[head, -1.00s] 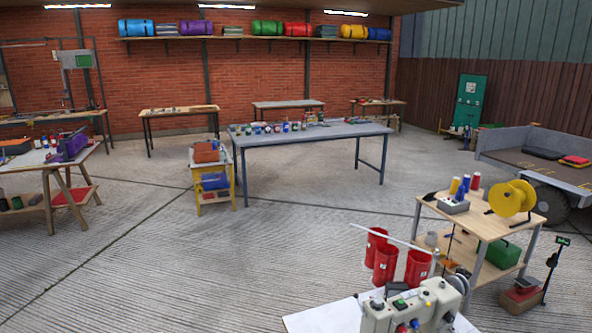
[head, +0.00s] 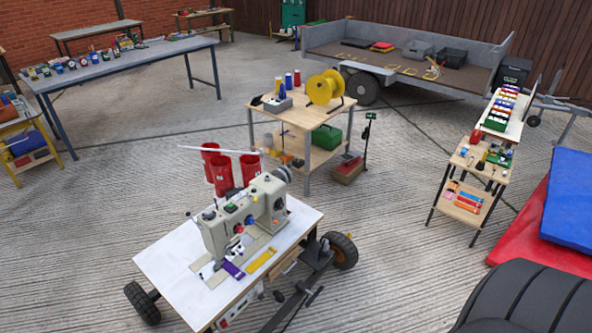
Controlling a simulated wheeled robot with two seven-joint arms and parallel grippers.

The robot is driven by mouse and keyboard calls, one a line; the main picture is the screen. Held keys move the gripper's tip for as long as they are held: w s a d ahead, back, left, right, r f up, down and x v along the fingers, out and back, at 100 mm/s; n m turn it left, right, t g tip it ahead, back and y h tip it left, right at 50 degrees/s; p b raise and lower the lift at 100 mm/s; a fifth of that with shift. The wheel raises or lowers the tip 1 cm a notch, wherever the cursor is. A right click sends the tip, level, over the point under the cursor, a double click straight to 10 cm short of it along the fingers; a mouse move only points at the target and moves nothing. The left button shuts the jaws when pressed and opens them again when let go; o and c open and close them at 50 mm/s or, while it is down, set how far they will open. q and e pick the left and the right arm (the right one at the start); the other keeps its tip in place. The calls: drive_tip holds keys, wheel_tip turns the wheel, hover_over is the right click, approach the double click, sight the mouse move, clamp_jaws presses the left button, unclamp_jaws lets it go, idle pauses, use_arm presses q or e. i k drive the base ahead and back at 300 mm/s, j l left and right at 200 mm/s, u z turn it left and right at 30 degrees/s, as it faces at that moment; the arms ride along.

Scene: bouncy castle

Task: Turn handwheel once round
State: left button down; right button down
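A beige sewing machine (head: 245,215) stands on a white-topped wheeled table (head: 165,262) in the lower middle of the head view. A round grey wheel-like part (head: 283,174) shows at the machine's far right end; it is small, and I cannot tell its details. A purple strip (head: 233,270) and a yellow strip (head: 259,262) lie at the machine's front. Neither of my grippers is in view.
A wooden trolley (head: 310,115) with a yellow reel (head: 324,87) stands behind the machine. A narrow shelf table (head: 480,160) and blue mat (head: 572,205) are at right. Ribbed concrete floor (head: 400,260) is clear between.

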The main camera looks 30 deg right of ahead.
sight(280, 174)
drive_tip(key=l+u, duration=0.3)
drive_tip(key=l, duration=1.1)
drive_tip(key=l+u, duration=0.3)
drive_tip(key=l, duration=1.15)
drive_tip(key=l+u, duration=0.5)
drive_tip(key=l, duration=2.25)
drive_tip(key=k+l, duration=0.15)
drive_tip(key=k, duration=0.15)
drive_tip(key=k+l, duration=0.15)
drive_tip(key=k, duration=0.15)
